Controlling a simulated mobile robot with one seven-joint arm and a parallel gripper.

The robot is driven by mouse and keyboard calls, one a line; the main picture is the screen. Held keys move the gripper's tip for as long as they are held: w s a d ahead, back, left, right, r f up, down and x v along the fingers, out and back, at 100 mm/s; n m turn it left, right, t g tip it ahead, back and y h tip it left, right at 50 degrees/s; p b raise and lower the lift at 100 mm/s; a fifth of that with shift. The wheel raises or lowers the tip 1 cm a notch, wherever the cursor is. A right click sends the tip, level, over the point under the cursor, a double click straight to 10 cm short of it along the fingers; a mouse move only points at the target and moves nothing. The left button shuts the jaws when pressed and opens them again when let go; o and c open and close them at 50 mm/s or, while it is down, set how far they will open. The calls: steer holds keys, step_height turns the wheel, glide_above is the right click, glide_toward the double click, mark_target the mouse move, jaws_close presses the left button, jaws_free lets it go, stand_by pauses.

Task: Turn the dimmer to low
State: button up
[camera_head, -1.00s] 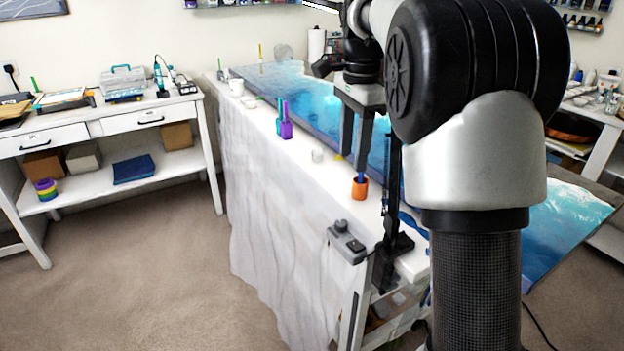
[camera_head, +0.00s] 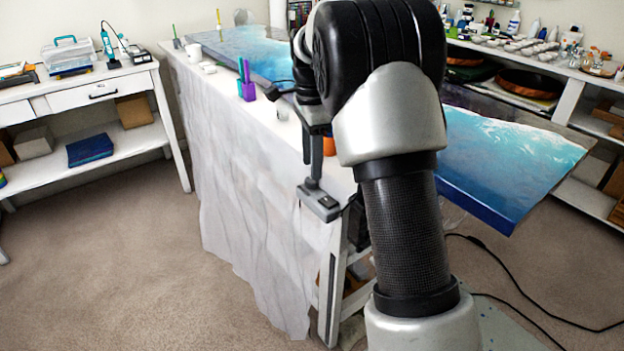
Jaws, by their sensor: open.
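The dimmer (camera_head: 322,206) is a small grey box at the near corner edge of the white-draped table. My gripper (camera_head: 311,182) points down at the dimmer, with its fingertips at or just above the box's far end. The jaws are open, though from this angle the fingers overlap and the gap barely shows. The dimmer's knob is hidden or too small to make out, so its setting cannot be read. I cannot tell whether a finger touches it.
The draped table (camera_head: 240,165) carries a purple brush holder (camera_head: 247,90), a white cup (camera_head: 194,52), an orange cup (camera_head: 329,146) partly behind my gripper, and a blue resin panel (camera_head: 500,165). A white side table (camera_head: 105,95) stands left. Carpet between is clear; cables lie at right.

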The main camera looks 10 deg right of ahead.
mark_target(312, 183)
steer(key=shift+f+b, duration=0.4)
steer(key=shift+f, duration=1.55)
steer(key=c, duration=1.1)
steer(key=shift+o, duration=0.2)
steer(key=shift+r, duration=0.1)
